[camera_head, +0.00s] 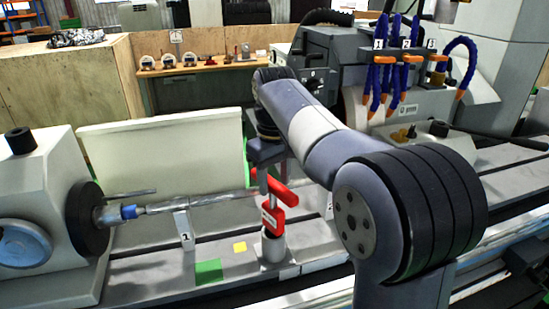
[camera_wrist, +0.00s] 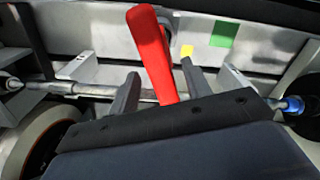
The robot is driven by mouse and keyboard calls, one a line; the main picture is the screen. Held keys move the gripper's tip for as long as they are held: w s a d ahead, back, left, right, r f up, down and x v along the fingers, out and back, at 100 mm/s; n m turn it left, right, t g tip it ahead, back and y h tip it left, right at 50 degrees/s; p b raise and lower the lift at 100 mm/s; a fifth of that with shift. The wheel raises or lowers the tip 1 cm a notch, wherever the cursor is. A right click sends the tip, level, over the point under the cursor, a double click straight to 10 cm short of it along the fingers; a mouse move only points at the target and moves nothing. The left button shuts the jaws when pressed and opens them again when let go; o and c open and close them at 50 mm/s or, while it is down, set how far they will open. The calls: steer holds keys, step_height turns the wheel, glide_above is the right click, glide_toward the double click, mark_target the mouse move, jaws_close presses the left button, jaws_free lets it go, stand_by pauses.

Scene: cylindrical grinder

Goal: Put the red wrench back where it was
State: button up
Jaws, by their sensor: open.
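The red wrench (camera_head: 280,192) stands upright on a grey cylindrical post (camera_head: 272,247) on the machine bed. Its lower red part sits at the post's top. My gripper (camera_head: 266,177) points down over the wrench. In the wrist view the wrench's red handle (camera_wrist: 151,45) passes between the two spread fingers of my gripper (camera_wrist: 160,70). The fingers are open, and I cannot tell whether either one touches the handle. The handle's near end is hidden by the gripper body in the wrist view.
A long shaft (camera_head: 205,199) lies along the bed from the left headstock (camera_head: 35,195). Green (camera_head: 208,271) and yellow (camera_head: 239,247) patches mark the bed front. A pale upright panel (camera_head: 165,155) stands behind. The grinding head with blue hoses (camera_head: 388,85) is at the back right.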

step_height(320, 180, up, 7)
steer(key=shift+f, duration=0.1)
